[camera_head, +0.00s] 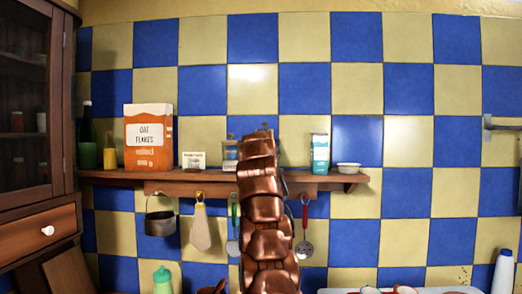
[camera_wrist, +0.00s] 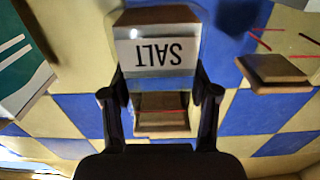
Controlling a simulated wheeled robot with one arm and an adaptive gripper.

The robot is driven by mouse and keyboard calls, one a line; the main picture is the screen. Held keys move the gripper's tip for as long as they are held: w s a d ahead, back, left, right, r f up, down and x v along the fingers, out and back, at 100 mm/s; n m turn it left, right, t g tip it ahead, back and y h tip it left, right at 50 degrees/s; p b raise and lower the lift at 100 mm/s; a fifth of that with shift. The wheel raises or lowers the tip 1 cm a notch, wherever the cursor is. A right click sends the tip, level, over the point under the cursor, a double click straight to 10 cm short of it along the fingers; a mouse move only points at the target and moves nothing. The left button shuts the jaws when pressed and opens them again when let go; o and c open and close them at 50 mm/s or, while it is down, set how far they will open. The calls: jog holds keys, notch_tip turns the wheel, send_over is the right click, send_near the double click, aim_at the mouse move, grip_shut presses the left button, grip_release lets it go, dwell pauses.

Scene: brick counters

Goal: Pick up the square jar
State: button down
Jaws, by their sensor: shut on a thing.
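The square jar (camera_wrist: 157,52) is clear, with a wooden lid and a white SALT label that reads upside down in the wrist view. My gripper (camera_wrist: 160,93) has one dark finger against each side of it, near the lid, and is shut on it. In the head view my copper-coloured arm covers the gripper and the middle of the shelf. A clear jar with a pale label (camera_head: 229,153) shows just left of the arm; I cannot tell whether it is the salt jar.
Utensils hang below. In the wrist view, another wooden-lidded container (camera_wrist: 275,70) stands right of the jar.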

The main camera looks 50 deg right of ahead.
jog(key=s+a+r+b, duration=0.1)
jog(key=s+b, duration=0.3)
jog(key=s, duration=0.9)
jog(key=shift+b, duration=0.35)
jog(key=shift+s+a+r, duration=0.1)
